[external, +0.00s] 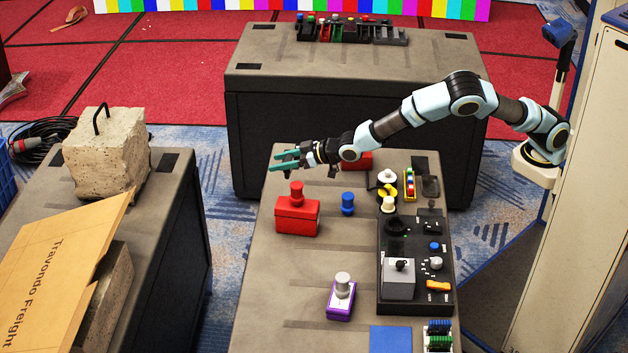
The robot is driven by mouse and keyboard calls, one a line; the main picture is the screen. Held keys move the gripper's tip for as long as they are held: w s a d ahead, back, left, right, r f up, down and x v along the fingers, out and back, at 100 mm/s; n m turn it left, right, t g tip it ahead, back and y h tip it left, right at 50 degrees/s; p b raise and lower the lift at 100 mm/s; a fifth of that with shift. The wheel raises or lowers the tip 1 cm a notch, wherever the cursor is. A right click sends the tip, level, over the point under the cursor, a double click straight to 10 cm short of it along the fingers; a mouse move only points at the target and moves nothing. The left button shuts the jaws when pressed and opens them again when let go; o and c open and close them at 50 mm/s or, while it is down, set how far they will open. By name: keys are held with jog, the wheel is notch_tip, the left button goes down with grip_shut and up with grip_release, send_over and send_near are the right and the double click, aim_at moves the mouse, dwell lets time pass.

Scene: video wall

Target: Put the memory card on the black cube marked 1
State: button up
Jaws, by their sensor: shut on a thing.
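My gripper (279,161) has teal fingers and points left above the far left part of the grey-brown table. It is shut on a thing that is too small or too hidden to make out. I cannot pick out the memory card anywhere in the external view. I cannot make out a black cube marked 1 either. Dark blocks (430,186) stand at the table's far right, but no number is readable on them.
The table (275,270) holds a red box with a knob (297,214), a blue knobbed piece (348,204), a purple box (340,303), a black tray (414,305) of parts and a blue square (390,339). The left front is clear. A stone block (105,160) stands on another case.

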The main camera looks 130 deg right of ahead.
jog(key=s+d+r+m+g+h, duration=0.1)
jog(key=s+d+r+g, duration=0.15)
jog(key=s+d, duration=0.5)
jog(key=s+d+r+m+g+h, duration=0.1)
jog(key=s+d+r+m, duration=0.15)
jog(key=s+d, duration=0.5)
jog(key=shift+n+t, duration=0.25)
jog(key=shift+n, duration=0.1)
jog(key=f, duration=0.1)
jog(key=a+f, duration=0.1)
jog(key=s+a+f, duration=0.1)
jog(key=shift+f, duration=2.6)
jog(key=shift+f, duration=0.15)
jog(key=shift+f, duration=0.15)
jog(key=o, duration=1.3)
